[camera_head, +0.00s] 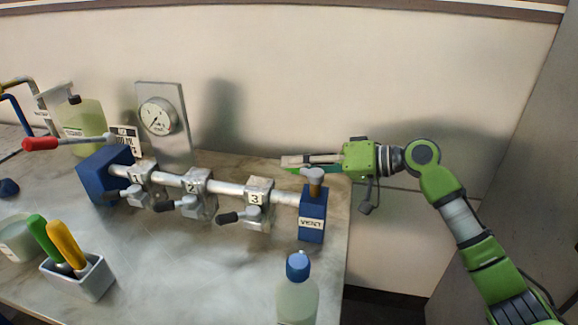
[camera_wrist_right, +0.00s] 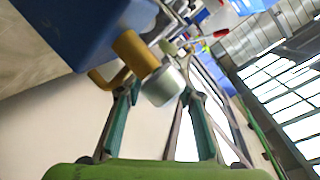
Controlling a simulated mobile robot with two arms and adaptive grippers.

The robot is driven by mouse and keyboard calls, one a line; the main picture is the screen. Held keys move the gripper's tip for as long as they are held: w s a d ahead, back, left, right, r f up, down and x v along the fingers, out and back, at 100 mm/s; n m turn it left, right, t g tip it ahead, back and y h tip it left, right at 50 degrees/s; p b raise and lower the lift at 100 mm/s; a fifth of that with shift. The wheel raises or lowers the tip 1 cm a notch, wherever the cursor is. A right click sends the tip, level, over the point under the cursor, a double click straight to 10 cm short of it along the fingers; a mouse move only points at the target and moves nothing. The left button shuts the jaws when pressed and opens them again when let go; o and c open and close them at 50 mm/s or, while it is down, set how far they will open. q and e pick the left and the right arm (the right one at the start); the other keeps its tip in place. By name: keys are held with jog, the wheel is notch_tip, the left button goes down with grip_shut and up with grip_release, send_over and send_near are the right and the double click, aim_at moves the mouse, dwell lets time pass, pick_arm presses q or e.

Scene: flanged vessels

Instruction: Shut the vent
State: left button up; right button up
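The vent is a blue block (camera_head: 312,223) labelled VENT at the right end of the silver pipe. A brass stem (camera_head: 315,189) with a grey knob (camera_head: 313,172) stands on top of it. My right gripper (camera_head: 290,161) reaches in from the right, its fingers pointing left, close behind the knob. In the right wrist view the right gripper (camera_wrist_right: 160,92) is open. The grey knob (camera_wrist_right: 163,87) shows between its fingertips, with the brass stem (camera_wrist_right: 136,53) and blue block (camera_wrist_right: 75,30) beyond. I cannot tell whether the fingers touch the knob. My left gripper is out of view.
The pipe carries clamps numbered 1 (camera_head: 140,175), 2 (camera_head: 196,188) and 3 (camera_head: 257,198). A pressure gauge (camera_head: 158,117) stands behind. A blue-capped bottle (camera_head: 298,295) stands in front of the vent. A grey holder (camera_head: 80,280) with green and yellow handles is front left.

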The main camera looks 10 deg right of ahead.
jog(key=v, duration=0.9)
jog(key=shift+s+d, duration=0.15)
jog(key=c, duration=0.6)
jog(key=m+p, duration=0.1)
jog(key=w+d+m+y+p, duration=0.1)
jog(key=p, duration=0.1)
jog(key=shift+d+r, duration=0.25)
grip_shut()
jog(key=w+d+m+t+p, duration=0.2)
jog(key=d+m+p, duration=0.1)
jog(key=d+m, duration=0.1)
jog(key=w+a+f+p, duration=0.2)
jog(key=a+p, duration=0.3)
jog(key=a, duration=0.6)
jog(key=shift+f+y+p, duration=0.3)
jog(key=shift+f+y, duration=0.1)
